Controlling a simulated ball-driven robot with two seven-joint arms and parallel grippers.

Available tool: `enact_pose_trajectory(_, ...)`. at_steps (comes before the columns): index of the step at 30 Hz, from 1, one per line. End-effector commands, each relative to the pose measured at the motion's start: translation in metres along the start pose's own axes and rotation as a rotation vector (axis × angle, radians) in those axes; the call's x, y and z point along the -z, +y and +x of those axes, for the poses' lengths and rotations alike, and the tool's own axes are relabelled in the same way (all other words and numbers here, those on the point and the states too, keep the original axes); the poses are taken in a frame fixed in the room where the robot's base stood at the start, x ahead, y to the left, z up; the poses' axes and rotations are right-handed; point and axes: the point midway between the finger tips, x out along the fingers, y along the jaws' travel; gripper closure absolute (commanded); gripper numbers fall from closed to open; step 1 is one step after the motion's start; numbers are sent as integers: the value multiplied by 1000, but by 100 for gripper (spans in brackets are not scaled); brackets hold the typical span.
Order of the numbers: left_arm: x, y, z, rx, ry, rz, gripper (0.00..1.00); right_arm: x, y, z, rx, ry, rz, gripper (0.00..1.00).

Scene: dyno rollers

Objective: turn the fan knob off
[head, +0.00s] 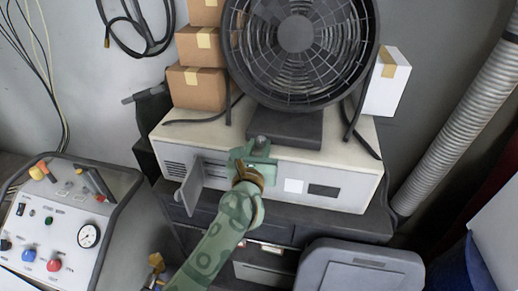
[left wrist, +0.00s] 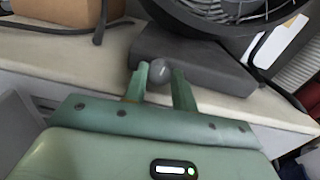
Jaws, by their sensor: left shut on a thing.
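A large black fan (head: 296,36) stands on a dark base (head: 290,127) on a pale metal cabinet. The fan's grey round knob (head: 259,142) sits at the front of that base, and it also shows in the left wrist view (left wrist: 160,71). My left gripper (head: 257,150) is shut on the knob, with one green finger (left wrist: 138,80) on its left and the other on its right. The knob's lower part is hidden between the fingers. My right gripper is not in view.
The pale cabinet (head: 345,172) has a small open door (head: 189,186) left of my gripper. Stacked cardboard boxes (head: 196,88) stand left of the fan, a white box (head: 387,82) right. A control panel (head: 60,230) is at lower left, a grey bin (head: 360,268) at lower right.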

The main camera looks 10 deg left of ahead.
Motion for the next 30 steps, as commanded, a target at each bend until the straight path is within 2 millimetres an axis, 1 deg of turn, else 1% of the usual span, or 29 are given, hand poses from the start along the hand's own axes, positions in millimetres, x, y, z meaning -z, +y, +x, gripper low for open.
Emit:
enact_pose_trajectory(1, 2, 0, 0, 1, 0, -64, 96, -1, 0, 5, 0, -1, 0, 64)
enact_pose_trajectory(4, 2, 0, 0, 1, 6, -166, 96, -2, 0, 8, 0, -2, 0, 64)
enact_pose_trajectory(6, 1, 0, 0, 2, 7, -191, 96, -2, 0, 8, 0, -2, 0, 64)
enact_pose_trajectory(12, 0, 0, 0, 1, 8, -191, 96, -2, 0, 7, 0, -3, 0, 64)
enact_pose_trajectory(13, 0, 0, 0, 1, 8, -190, 70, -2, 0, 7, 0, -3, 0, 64)
enact_pose_trajectory(14, 0, 0, 0, 1, 8, -190, 62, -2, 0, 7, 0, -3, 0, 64)
enact_pose_trajectory(15, 0, 0, 0, 1, 8, -190, 51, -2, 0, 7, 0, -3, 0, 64)
enact_pose_trajectory(25, 0, 0, -3, 2, 7, -188, 51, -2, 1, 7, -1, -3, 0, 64)
enact_pose_trajectory(28, 1, 0, -14, 2, 8, -187, 51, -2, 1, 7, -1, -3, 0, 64)
enact_pose_trajectory(30, 1, 0, -27, 2, 9, -188, 51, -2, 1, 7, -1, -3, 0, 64)
